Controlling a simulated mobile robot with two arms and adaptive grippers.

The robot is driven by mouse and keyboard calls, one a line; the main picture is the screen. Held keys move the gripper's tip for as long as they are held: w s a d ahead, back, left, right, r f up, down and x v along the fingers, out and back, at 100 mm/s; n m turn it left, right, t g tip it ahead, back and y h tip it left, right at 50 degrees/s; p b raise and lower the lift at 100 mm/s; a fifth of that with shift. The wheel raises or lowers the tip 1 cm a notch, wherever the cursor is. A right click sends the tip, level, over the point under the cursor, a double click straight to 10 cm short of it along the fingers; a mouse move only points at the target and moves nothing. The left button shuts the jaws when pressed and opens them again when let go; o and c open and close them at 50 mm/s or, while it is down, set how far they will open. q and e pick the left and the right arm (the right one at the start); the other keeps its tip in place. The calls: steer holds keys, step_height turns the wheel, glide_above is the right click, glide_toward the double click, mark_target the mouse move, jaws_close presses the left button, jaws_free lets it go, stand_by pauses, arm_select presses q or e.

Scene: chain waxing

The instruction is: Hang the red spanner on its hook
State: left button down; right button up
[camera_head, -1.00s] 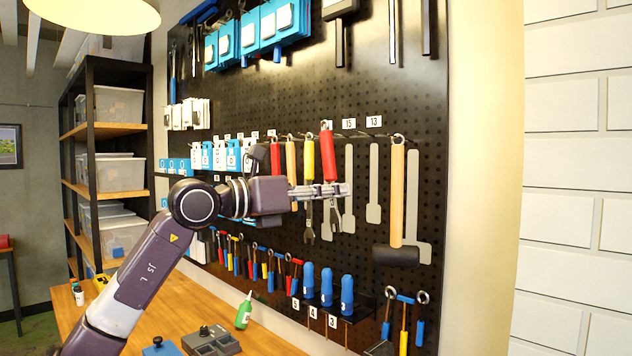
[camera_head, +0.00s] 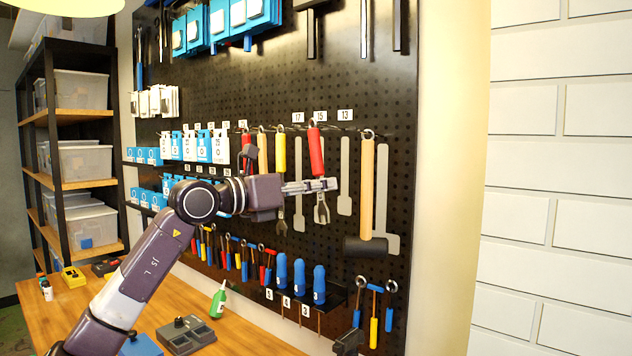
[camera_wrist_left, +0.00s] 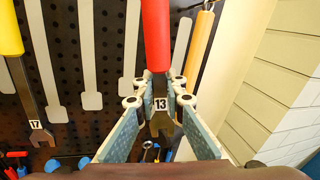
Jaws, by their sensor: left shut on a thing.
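The red spanner (camera_head: 316,152) has a red handle, a metal open end and a ring at its top. It hangs upright in my left gripper (camera_head: 330,185), in front of the black pegboard. In the left wrist view (camera_wrist_left: 157,98) the jaws are shut on its metal shank, just below the red handle (camera_wrist_left: 156,35); a "13" tag shows there. In the head view its top is near the "15" label (camera_head: 320,116), left of the "13" label (camera_head: 345,114). A grey outline (camera_head: 345,175) lies below "13". I cannot tell whether the ring touches a hook. My right gripper is not in view.
A wooden-handled hammer (camera_head: 367,185) hangs close on the right. A yellow-handled spanner (camera_head: 281,150) hangs on the left. Blue-handled tools (camera_head: 300,280) stand in a rack below. The workbench (camera_head: 250,325) holds a green bottle (camera_head: 218,302).

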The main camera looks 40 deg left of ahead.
arm_select(q)
steer(key=w+a+m+p, duration=0.2)
steer(key=w+p, duration=0.1)
steer(key=w, duration=0.3)
steer(key=shift+w+f, duration=0.15)
steer(key=shift+f, duration=0.2)
stand_by(0.6)
steer(key=shift+a, duration=0.1)
stand_by(0.7)
steer(key=c, duration=1.9)
jaws_free()
steer(key=shift+c, duration=0.2)
steer(key=shift+f, duration=0.1)
